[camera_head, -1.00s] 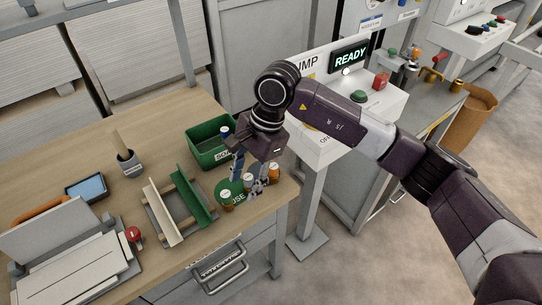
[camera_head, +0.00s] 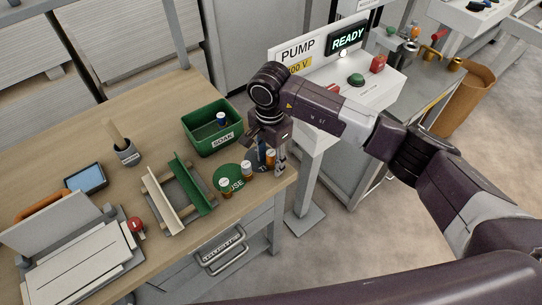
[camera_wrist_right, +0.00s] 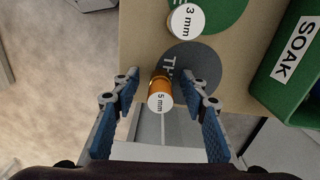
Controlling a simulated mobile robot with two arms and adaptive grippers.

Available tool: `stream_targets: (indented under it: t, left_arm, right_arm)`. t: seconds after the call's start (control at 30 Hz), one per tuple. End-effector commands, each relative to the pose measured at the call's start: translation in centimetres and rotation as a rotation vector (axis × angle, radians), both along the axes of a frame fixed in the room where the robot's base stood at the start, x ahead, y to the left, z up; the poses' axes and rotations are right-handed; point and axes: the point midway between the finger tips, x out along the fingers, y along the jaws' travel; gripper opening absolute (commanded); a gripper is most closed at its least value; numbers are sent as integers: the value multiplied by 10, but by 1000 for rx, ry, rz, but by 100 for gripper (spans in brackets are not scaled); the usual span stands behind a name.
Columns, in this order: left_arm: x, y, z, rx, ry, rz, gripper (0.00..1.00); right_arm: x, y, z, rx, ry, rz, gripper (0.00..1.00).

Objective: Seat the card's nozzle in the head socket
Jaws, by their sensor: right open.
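An orange nozzle (camera_wrist_right: 160,95) with a white top marked 5 mm stands on a dark grey disc (camera_wrist_right: 200,62) at the bench edge. My right gripper (camera_wrist_right: 161,80) is open, one blue-padded finger on each side of it with gaps. In the head view the right gripper (camera_head: 271,165) reaches down over this nozzle. I cannot make out the head socket or the card's text. My left gripper is out of view.
A green SOAK bin (camera_head: 208,138) holds a blue nozzle (camera_head: 221,119). A rack with a green rail (camera_head: 192,187), a grey cup (camera_head: 127,154), a tablet (camera_head: 86,179) and a white-panelled device (camera_head: 72,262) stand on the bench. The pump box (camera_head: 375,85) reads READY.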

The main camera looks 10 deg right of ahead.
Motion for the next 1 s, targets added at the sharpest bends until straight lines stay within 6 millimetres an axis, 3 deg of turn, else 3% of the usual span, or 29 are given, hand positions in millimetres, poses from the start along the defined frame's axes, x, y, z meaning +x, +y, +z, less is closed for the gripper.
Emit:
stream_targets:
  t: [0.17,0.53,1.0]
  left_arm:
    - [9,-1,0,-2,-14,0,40]
    - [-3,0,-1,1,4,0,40]
    - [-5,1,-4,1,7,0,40]
  right_arm:
    - [0,0,-1,1,-1,0,40]
    - [0,0,0,1,-1,0,0]
    - [2,0,9,1,-5,0,0]
